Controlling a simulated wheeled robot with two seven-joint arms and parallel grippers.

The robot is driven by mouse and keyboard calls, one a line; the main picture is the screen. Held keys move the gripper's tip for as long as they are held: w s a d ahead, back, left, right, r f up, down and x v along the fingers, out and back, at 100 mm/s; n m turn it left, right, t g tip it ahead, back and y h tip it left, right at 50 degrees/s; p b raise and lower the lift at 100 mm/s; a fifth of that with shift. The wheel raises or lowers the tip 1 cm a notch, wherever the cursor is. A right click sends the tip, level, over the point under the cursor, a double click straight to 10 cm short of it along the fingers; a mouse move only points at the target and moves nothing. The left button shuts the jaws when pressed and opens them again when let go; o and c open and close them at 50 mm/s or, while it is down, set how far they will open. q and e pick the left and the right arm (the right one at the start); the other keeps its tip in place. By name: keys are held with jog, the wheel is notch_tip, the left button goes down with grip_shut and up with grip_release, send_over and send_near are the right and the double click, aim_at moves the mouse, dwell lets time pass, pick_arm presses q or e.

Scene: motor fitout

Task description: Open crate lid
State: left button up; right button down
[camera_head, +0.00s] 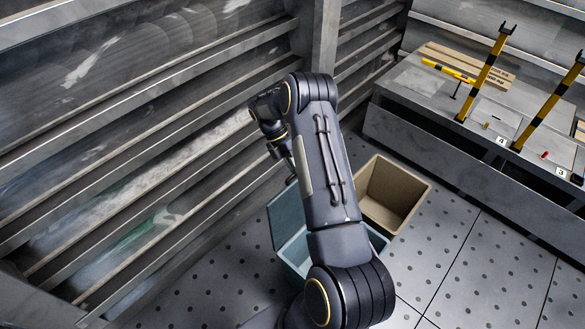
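A teal crate (292,262) stands on the floor at lower centre, largely hidden behind my arm. Its lid (286,217) stands raised along the crate's left side, and part of the pale interior shows. One arm, which looks like my left, rises from the bottom across the middle and bends over to the left at its top. Its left gripper (285,153) points down above the raised lid, partly hidden by the arm link. They look apart, but contact cannot be judged, nor can the finger opening. My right gripper is out of view.
An open beige bin (421,187) stands just right of the crate. A grey ribbed wall (130,130) closes off the left. A grey bench (420,92) with yellow-black posts (487,75) stands at upper right. The perforated floor (480,270) at lower right is clear.

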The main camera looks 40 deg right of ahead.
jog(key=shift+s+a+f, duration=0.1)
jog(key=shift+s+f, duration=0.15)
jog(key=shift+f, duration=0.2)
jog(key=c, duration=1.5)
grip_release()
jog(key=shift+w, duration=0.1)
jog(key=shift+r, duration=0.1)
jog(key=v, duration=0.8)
jog(key=shift+p, duration=0.35)
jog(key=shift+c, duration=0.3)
